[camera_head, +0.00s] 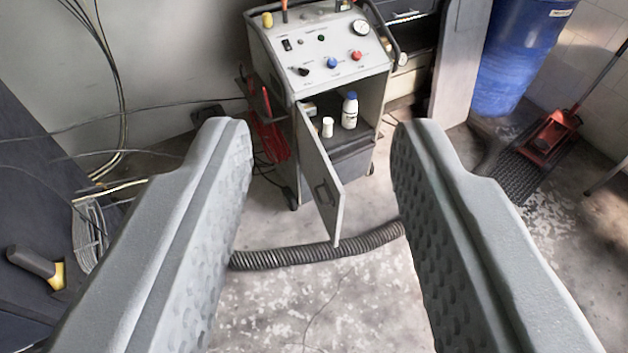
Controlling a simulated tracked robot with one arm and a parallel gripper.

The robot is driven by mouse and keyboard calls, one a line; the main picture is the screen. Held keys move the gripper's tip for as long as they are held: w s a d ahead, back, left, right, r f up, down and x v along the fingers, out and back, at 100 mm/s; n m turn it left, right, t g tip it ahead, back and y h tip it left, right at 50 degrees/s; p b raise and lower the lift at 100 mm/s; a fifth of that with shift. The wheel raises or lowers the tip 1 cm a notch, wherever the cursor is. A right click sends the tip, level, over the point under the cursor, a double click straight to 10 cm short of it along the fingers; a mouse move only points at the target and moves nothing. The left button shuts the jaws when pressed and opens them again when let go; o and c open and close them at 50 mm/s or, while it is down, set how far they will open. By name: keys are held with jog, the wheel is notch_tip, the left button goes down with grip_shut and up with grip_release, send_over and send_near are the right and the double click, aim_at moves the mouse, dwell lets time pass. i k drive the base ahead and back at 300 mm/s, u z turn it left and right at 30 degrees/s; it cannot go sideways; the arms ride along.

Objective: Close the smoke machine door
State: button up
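The smoke machine (322,47) stands on wheels at the top centre, with a gauge, knobs and switches on its sloped grey panel. Its door (321,180) is hinged on the left side and stands wide open toward me, with a dark handle on its face. Inside the open compartment are a white bottle with a blue cap (349,111) and a small white container (327,127). My gripper (322,140) is open and empty, with its two grey fingers wide apart in the foreground. The door shows in the gap between them, farther off and seemingly untouched.
A ribbed black hose (316,253) lies across the floor in front of the door. A blue barrel (519,55) and a red floor jack (549,139) are at the right. Cables hang at the left, near a hammer-like tool (36,267). The floor in the centre foreground is clear.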

aim_at(328, 194)
jog(key=u, duration=0.1)
jog(key=i, duration=1)
jog(key=z, duration=0.1)
